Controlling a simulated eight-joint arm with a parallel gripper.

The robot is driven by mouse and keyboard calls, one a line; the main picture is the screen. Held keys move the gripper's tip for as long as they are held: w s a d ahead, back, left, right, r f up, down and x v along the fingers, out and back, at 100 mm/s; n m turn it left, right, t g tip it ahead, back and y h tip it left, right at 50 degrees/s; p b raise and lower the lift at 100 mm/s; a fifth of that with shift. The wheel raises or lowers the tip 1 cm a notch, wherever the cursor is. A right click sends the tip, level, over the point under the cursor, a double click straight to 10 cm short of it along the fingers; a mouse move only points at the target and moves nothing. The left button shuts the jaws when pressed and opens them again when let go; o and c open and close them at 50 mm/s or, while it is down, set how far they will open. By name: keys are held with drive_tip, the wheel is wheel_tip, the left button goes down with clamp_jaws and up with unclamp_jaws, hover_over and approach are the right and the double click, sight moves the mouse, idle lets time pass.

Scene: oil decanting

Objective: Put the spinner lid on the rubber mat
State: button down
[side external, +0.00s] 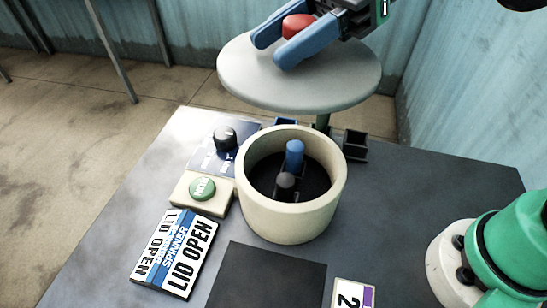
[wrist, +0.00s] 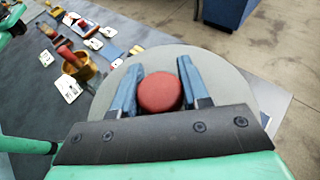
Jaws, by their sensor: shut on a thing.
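The spinner lid (side external: 330,88) is a pale grey disc with a red knob (side external: 297,25). My gripper (side external: 277,48) has its blue fingers closed on either side of the red knob and holds the lid in the air, above and behind the spinner bowl. In the wrist view the knob (wrist: 159,92) sits between the two fingers, with the lid (wrist: 240,90) spread out beneath. The rubber mat is most likely the dark square (side external: 268,275) at the front of the table, in front of the bowl. It looks bare where it shows.
The cream spinner bowl (side external: 290,222) stands open with a blue-topped tube inside. Left of it are a green button (side external: 203,189), a black knob (side external: 224,137) and a "LID OPEN" sign (side external: 178,255). A numbered card (side external: 353,293) lies right of the dark square.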

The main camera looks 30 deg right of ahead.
wheel_tip(320, 180, down, 14)
idle(0.6)
drive_tip(key=shift+c, duration=2.1)
unclamp_jaws()
drive_tip(key=shift+f, duration=0.1)
drive_tip(key=v, duration=0.4)
drive_tip(key=shift+d, duration=0.25)
drive_tip(key=shift+o, duration=0.4)
drive_tip(key=shift+d+r, duration=0.2)
drive_tip(key=shift+d, duration=0.3)
